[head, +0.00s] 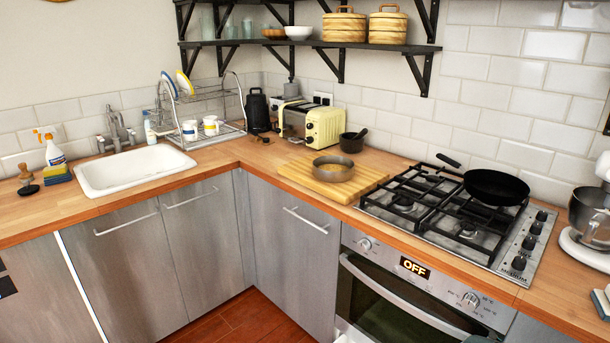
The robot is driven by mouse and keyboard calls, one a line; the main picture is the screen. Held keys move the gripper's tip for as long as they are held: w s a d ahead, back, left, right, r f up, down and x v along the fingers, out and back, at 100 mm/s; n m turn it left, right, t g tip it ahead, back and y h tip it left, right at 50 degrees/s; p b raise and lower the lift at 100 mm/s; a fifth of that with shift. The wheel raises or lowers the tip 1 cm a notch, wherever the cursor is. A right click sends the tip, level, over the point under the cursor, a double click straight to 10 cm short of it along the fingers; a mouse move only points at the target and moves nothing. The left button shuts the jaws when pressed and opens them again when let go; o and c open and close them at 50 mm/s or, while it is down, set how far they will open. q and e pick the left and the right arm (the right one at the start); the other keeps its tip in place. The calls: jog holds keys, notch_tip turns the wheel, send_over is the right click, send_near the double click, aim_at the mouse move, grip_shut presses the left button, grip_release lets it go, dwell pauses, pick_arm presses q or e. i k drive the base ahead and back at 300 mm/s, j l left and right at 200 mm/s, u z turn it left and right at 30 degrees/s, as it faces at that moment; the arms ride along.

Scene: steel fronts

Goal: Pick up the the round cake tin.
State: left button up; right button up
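The round cake tin (333,174) is a shallow grey metal round with a yellowish inside. It sits upright on the wooden cutting board (370,183), on the counter between the corner and the hob. Nothing stands on or over it. Neither of my grippers shows in the head view, so I cannot see where they are or whether they hold anything.
The gas hob (450,215) with a black frying pan (496,187) lies right of the board. A cream toaster (324,127) and dark mortar (352,143) stand behind it. The dish rack (200,110) and sink (135,172) are left. The counter front (262,165) is clear.

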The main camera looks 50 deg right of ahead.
aim_at(328, 169)
jog(key=i+j+u, duration=0.15)
jog(key=i+j, duration=0.5)
jog(key=i, duration=0.15)
jog(key=i+z, duration=0.5)
jog(key=i+j+z, duration=0.25)
jog(key=i+z, duration=0.35)
jog(key=z, duration=0.25)
jog(key=i+z, duration=0.15)
jog(key=z, duration=0.25)
jog(key=i+j+z, duration=0.15)
jog(key=z, duration=0.25)
jog(key=i+j+z, duration=0.1)
jog(key=z, duration=0.25)
jog(key=i+j+z, duration=0.1)
jog(key=z, duration=0.3)
jog(key=i+j+z, duration=0.15)
jog(key=z, duration=0.2)
jog(key=i+j+z, duration=0.2)
jog(key=z, duration=0.2)
jog(key=i+j+z, duration=0.1)
jog(key=z, duration=0.25)
jog(key=i+j+z, duration=0.1)
jog(key=j+z, duration=0.2)
jog(key=j, duration=0.1)
